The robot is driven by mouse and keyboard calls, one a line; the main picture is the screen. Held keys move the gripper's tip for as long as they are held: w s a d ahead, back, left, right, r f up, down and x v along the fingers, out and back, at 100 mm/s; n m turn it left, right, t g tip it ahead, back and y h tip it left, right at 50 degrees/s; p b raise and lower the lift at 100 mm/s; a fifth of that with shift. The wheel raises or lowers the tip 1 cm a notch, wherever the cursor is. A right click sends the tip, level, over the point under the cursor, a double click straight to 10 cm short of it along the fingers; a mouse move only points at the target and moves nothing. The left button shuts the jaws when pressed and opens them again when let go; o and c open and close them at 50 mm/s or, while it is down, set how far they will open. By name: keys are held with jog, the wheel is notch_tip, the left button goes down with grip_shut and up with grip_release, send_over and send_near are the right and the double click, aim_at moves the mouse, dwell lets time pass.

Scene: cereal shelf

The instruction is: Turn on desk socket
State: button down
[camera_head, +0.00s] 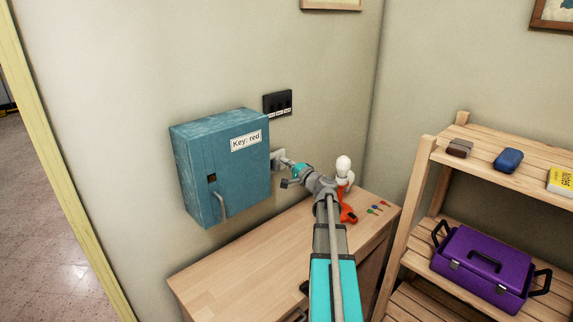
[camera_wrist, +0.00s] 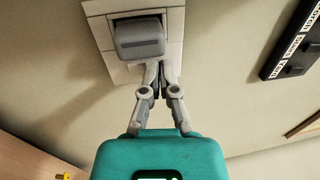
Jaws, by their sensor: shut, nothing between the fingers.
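The desk socket (camera_head: 277,158) is a pale plate on the wall, just right of the blue cabinet and above the desk (camera_head: 235,260). In the wrist view the socket plate (camera_wrist: 98,28) fills the top centre, with a grey block (camera_wrist: 140,40) standing out from it. I cannot tell whether this block is a switch or a plug. My gripper (camera_head: 287,163) reaches the socket from the right in the head view. In the wrist view its fingers (camera_wrist: 158,72) are together and empty, at the block's lower right edge. I cannot tell whether they touch it.
The blue cabinet (camera_head: 220,165), labelled "Key: red", is close left of my gripper. A black labelled panel (camera_head: 277,104) is on the wall above; it also shows in the wrist view (camera_wrist: 291,45). A white-topped lamp (camera_head: 343,165) and small keys (camera_head: 375,208) are on the desk. Shelves (camera_head: 425,190) stand right.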

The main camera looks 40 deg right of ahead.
jog(key=shift+w+a+r, duration=0.1)
jog(key=shift+w+a, duration=0.15)
jog(key=shift+s+d, duration=0.2)
jog(key=shift+d, duration=0.05)
jog(key=shift+s+r+p, duration=0.1)
jog(key=shift+s+p, duration=0.2)
jog(key=shift+s, duration=0.65)
jog(key=s+d+r+p, duration=0.1)
jog(key=s, duration=1)
jog(key=shift+s+r+p, duration=0.3)
jog(key=shift+s, duration=0.1)
jog(key=shift+s, duration=0.15)
